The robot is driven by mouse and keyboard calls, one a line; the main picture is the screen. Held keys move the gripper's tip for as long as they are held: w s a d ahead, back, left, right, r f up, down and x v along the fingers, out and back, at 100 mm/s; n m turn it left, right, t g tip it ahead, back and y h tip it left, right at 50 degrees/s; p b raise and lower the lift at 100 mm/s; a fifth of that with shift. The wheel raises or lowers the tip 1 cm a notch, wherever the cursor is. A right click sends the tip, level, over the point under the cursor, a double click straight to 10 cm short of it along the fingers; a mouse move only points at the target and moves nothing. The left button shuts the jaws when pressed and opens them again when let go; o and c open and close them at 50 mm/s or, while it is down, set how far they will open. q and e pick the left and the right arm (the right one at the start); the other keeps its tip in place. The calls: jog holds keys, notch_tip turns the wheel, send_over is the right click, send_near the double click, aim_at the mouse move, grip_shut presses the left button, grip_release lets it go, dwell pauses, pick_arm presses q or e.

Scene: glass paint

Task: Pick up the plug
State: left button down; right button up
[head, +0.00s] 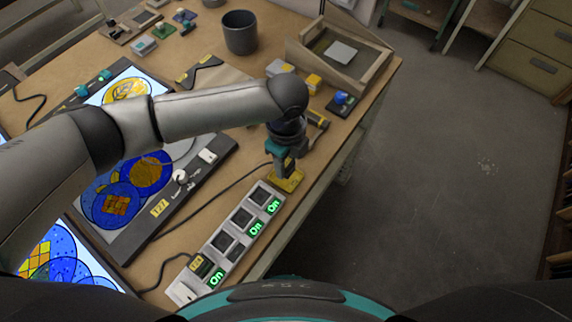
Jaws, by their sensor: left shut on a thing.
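My left gripper (284,166) points down at the right side of the wooden workbench, just beyond the upper end of the power strip. It is shut on the plug, which is small and mostly hidden by the fingers. A dark cable (213,198) runs from the light panel up to the gripper. A yellow piece (290,182) shows right below the fingertips; I cannot tell whether the plug touches it. The white power strip (236,235) has several dark sockets and green "On" lights. My right gripper is not in view.
Lit panels (113,237) with blue and yellow round glass designs lie to the left. A dark mug (240,33) and a wooden tray (354,66) stand at the back. Small yellow and white blocks (279,68) sit behind my arm. The bench edge drops to open floor at right.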

pick_arm(q)
notch_tip(320, 180, up, 17)
jog(key=p, duration=0.2)
notch_tip(320, 180, up, 5)
jog(key=p, duration=0.6)
send_over(286, 162)
jog(key=shift+r, duration=0.1)
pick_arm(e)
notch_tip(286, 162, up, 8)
